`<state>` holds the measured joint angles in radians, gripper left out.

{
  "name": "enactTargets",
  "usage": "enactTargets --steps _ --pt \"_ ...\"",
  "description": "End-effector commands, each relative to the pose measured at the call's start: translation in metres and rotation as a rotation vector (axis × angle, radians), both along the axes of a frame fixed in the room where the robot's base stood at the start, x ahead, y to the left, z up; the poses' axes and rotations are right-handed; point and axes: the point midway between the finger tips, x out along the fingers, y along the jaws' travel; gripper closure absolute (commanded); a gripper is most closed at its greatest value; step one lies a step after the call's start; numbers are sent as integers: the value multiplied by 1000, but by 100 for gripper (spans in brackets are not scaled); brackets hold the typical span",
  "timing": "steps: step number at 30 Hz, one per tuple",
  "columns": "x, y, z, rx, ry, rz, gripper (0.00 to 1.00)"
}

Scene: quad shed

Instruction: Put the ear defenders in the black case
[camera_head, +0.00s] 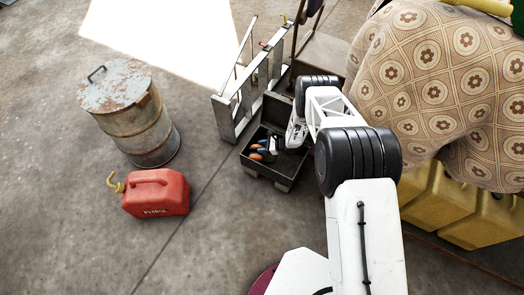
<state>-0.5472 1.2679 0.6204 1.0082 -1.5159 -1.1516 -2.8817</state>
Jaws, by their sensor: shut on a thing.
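The black case (266,173) stands open on the floor in the middle of the view, beside a metal frame. My gripper (275,145) reaches down into its opening from the right. Small orange parts with a dark blue piece, seemingly the ear defenders (257,156), show at the fingertips, inside the case's outline. My gripper is shut on them. The fingertips are small and partly hidden, and I cannot tell whether the ear defenders touch the case floor. My arm hides the right part of the case.
A grey metal frame (225,119) stands close behind and left of the case. A red petrol can (157,194) and a rusty drum (135,120) stand at the left. A patterned cloth-covered bulk (440,75) and yellow containers (440,200) fill the right. The front left floor is clear.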

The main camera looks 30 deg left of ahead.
Motion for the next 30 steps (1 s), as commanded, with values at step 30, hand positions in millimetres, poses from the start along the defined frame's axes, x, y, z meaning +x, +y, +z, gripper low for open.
enactTargets --steps 30 --pt "0 0 -38 0 0 0 82"
